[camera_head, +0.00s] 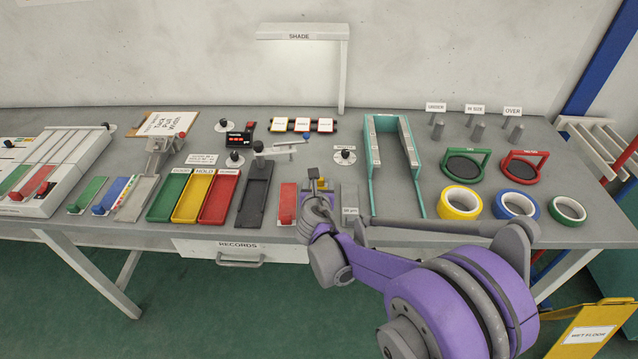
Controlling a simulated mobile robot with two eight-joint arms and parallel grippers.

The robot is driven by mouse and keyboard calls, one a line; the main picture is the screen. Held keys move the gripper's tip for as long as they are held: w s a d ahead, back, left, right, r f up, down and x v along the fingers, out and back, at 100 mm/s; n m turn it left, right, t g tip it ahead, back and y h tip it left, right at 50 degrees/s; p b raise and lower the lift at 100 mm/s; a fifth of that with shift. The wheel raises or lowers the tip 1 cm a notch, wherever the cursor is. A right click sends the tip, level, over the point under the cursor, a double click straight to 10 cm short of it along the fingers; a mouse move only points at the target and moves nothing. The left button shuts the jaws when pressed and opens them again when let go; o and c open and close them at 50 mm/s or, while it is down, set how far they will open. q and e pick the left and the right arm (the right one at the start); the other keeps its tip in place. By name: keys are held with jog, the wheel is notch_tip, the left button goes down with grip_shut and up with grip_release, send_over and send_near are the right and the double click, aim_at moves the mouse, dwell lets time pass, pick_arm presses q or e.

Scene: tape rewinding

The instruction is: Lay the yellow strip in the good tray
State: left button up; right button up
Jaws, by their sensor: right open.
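The green tray (168,199) stands at the left of a row of three trays; its small label seems to read GOOD, and it looks empty. A small yellow patch (322,186) shows at the tip of my right gripper (318,188); it may be part of the yellow strip, but the gripper and arm hide most of that spot. My right gripper is open, low over the table's front part, right of a red strip (287,204). I cannot tell whether it touches anything. My left gripper is out of view.
A teal frame (374,185) stands right of my gripper, with tape rolls (461,202) further right.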

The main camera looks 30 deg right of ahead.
jog(key=p+v, duration=0.1)
jog(key=v, duration=1.1)
jog(key=shift+r, duration=0.2)
jog(key=s+a+f+m+g+y, duration=0.1)
jog(key=s+f+m+g, duration=0.1)
jog(key=s+m, duration=0.4)
jog(key=s+f+m+g+y, duration=0.2)
jog(key=s+m, duration=0.4)
jog(key=m, duration=0.5)
jog(key=shift+s+a+f, duration=0.3)
jog(key=shift+a+f, duration=0.1)
jog(key=s+a+f+m+g+y, duration=0.1)
jog(key=s+a+m, duration=0.1)
jog(key=s+m, duration=0.1)
jog(key=s+a+f+m+y, duration=0.1)
jog(key=s+a+m, duration=0.1)
jog(key=m, duration=0.3)
jog(key=s+a+f+m+g+y, duration=0.1)
jog(key=s+a+m+y, duration=0.1)
jog(key=s+m, duration=0.1)
jog(key=shift+s+a+m+g, duration=0.3)
jog(key=shift+s+m, duration=0.1)
jog(key=shift+m, duration=0.3)
jog(key=shift+c, duration=0.7)
jog(key=shift+a, duration=0.1)
jog(key=shift+a, duration=0.1)
